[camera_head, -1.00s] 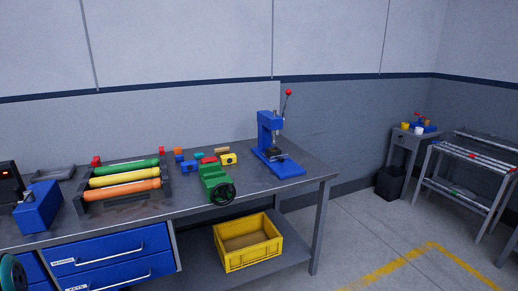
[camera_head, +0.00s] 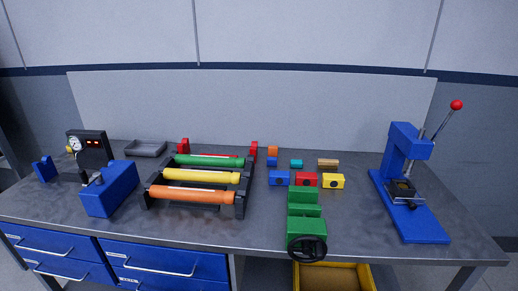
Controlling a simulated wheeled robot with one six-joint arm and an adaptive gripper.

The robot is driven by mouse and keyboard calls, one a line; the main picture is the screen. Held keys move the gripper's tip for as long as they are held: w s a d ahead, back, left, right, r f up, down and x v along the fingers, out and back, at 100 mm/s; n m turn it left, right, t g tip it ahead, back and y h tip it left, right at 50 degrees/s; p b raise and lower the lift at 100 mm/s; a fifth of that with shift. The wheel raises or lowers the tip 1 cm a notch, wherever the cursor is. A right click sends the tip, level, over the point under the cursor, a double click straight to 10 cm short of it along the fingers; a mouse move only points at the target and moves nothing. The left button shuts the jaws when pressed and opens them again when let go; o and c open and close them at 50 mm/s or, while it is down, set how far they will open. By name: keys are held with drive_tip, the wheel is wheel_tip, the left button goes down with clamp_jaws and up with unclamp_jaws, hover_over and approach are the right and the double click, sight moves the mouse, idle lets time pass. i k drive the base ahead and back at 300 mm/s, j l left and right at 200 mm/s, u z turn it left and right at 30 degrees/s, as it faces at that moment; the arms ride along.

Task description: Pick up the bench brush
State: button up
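A small tan, wood-coloured piece (camera_head: 328,162) lies near the back of the workbench, behind a yellow block (camera_head: 333,181). It may be the bench brush, but it is too small for me to make out bristles or a handle. Nothing else on the bench clearly looks like a brush. My gripper is not in view.
The grey workbench (camera_head: 265,225) carries a rack (camera_head: 240,205) of coloured cylinders, several small blocks, a green vise (camera_head: 305,215), a blue press (camera_head: 405,170) and a blue box (camera_head: 109,190). A grey tray (camera_head: 146,148) sits back left. A yellow crate (camera_head: 357,276) is below.

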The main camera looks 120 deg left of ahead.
sight(329, 164)
drive_tip(key=u, duration=2.65)
drive_tip(key=z, duration=3.4)
drive_tip(key=u, duration=3.35)
